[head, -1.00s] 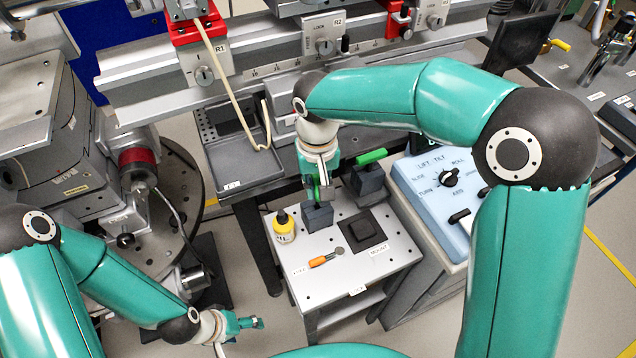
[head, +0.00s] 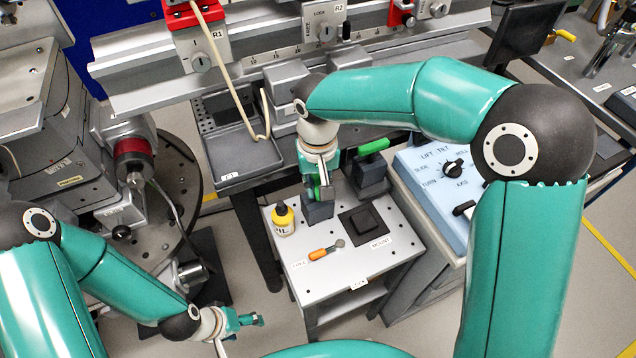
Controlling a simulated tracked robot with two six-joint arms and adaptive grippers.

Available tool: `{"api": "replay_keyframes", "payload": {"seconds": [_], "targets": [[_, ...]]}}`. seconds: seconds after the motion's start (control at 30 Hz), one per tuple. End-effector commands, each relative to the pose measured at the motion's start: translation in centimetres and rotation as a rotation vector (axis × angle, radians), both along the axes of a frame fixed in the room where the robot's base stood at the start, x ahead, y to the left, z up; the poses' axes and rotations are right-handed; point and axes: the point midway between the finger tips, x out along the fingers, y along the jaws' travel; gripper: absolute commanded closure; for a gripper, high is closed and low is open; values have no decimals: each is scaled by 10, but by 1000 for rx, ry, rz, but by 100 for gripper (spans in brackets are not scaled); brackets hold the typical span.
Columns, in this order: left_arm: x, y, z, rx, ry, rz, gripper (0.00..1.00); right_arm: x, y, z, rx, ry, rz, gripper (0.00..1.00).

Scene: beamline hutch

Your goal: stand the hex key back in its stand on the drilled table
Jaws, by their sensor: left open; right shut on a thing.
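The drilled table (head: 342,281) is a small light-topped table with holes, in the middle of the head view. A dark grey block (head: 318,212), which looks like the stand, is on it near its back left. My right gripper (head: 322,189) is shut at this block, reaching down from behind it. Bright green shows between its fingers, likely the hex key (head: 309,187); most of it is hidden, and I cannot tell whether it is in the block. My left gripper (head: 250,320) is open and empty, low, left of the table.
A second dark block (head: 371,177) with a green handle (head: 373,147) stands at the table's back right. A blue control panel (head: 440,190) stands to the right.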

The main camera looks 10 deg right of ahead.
Motion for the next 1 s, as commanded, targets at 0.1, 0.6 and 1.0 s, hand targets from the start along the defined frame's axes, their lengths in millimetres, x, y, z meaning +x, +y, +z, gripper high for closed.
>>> {"api": "replay_keyframes", "payload": {"seconds": [0.1,0.6,1.0], "targets": [[0,0,0,0,0,0,29,0,0,0,0,0,0,73],[0,0,1,0,0,0,29,0,0,4,0,-1,-1,53],[0,0,1,0,0,0,29,2,0,70,2,-5,-1,53]]}}
